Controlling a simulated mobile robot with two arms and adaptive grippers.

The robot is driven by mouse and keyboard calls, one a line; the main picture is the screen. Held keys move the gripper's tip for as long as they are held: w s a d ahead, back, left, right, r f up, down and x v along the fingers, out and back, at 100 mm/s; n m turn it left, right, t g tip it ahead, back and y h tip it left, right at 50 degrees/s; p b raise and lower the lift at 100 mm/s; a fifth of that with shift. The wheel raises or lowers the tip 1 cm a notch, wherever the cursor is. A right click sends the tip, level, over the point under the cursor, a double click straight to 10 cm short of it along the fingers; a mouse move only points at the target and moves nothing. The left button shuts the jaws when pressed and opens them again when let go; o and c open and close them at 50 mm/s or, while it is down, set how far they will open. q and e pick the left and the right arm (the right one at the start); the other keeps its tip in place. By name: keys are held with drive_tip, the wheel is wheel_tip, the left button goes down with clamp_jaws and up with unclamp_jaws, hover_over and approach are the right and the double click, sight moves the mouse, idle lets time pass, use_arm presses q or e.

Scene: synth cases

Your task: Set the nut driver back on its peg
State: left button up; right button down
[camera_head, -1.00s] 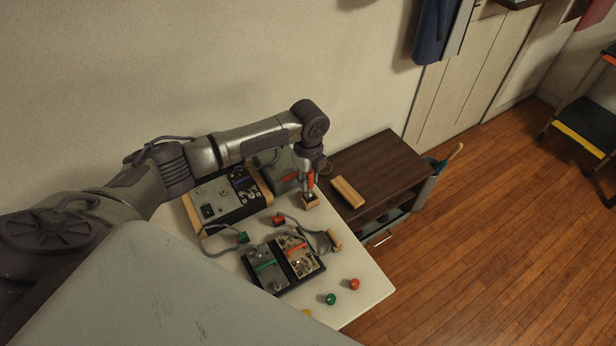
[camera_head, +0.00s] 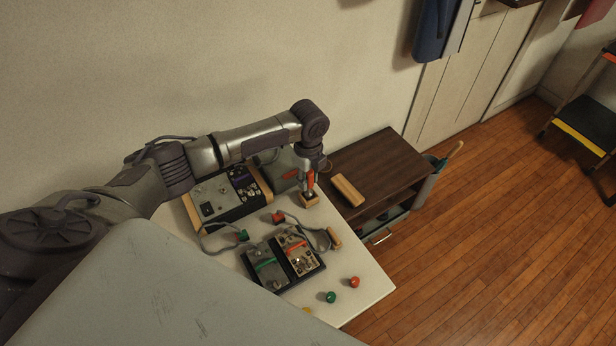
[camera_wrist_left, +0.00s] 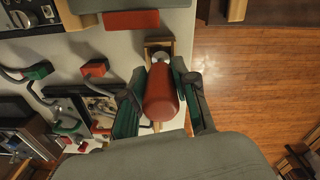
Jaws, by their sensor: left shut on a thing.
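My left gripper (camera_head: 308,178) is shut on the nut driver, whose red handle (camera_wrist_left: 162,95) sits between the two green-padded fingers in the left wrist view. In the head view the nut driver (camera_head: 310,181) hangs roughly upright from the gripper, directly over a small wooden block (camera_head: 309,201) near the back right edge of the white table. The block (camera_wrist_left: 151,44) also shows beyond the handle in the wrist view. The peg itself and the driver's lower end are too small or hidden to tell whether they meet. My right gripper is not in view.
The white table (camera_head: 366,292) carries a grey device (camera_head: 222,194), a cabled two-part unit (camera_head: 283,262) and several coloured knobs. A dark wooden cabinet (camera_head: 380,160) with a tan block (camera_head: 348,191) on top stands close at the right. A wall is behind.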

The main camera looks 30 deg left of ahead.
use_arm(q)
drive_tip(key=shift+f+b, duration=0.3)
drive_tip(key=shift+f, duration=0.3)
drive_tip(key=o, duration=1.1)
drive_tip(key=shift+r, duration=0.1)
wheel_tip(320, 180, up, 12)
drive_tip(key=shift+f, duration=0.1)
